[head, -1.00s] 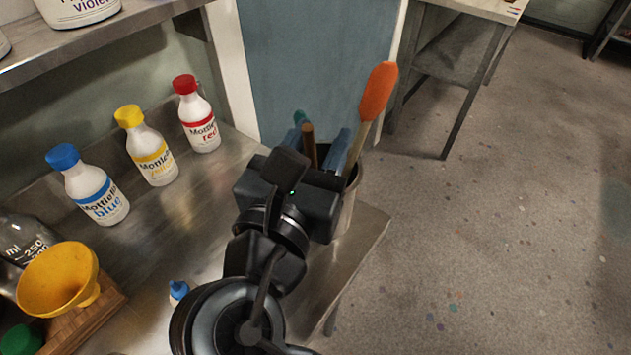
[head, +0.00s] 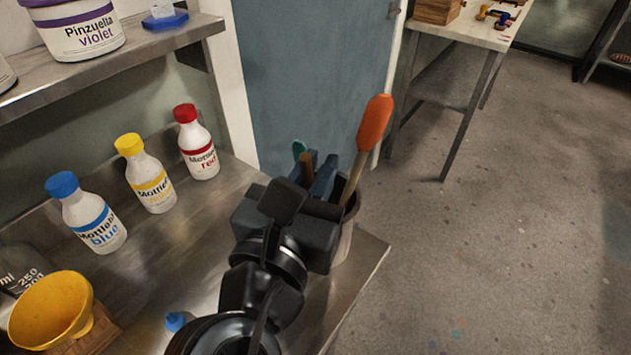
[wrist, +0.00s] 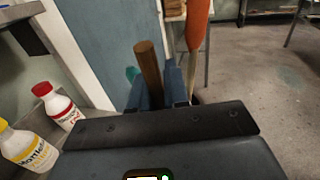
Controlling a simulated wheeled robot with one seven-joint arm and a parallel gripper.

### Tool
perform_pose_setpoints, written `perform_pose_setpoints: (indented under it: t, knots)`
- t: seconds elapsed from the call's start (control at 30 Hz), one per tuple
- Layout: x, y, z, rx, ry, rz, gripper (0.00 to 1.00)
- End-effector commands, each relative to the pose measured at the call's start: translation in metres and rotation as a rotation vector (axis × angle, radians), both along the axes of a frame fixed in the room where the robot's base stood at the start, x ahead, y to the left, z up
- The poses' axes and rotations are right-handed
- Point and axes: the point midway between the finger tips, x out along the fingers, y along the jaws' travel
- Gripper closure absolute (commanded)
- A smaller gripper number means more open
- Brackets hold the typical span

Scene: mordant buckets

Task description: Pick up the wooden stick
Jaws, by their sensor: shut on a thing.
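The wooden stick (head: 306,166) is a plain brown rod standing upright among the tools in a round container (head: 347,232) at the bench's right end. It also shows in the wrist view (wrist: 149,68), rising between the blue fingers.
An orange-headed spatula (head: 374,122) leans in the same container, right of the gripper, beside a green-tipped tool (head: 300,147). Red-capped (head: 198,150), yellow-capped (head: 150,180) and blue-capped (head: 92,220) bottles stand left. A shelf (head: 130,45) overhangs the upper left.

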Motion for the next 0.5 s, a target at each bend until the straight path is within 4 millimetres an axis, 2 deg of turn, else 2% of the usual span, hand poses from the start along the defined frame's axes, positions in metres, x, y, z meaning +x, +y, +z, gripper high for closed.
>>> perform_pose_setpoints:
  t: [0.27, 0.5]
  knots:
    - [0.0, 0.0, 0.034, 0.005, -0.004, 0.0, 1.0]
    - [0.0, 0.0, 0.086, 0.006, -0.006, 0.0, 1.0]
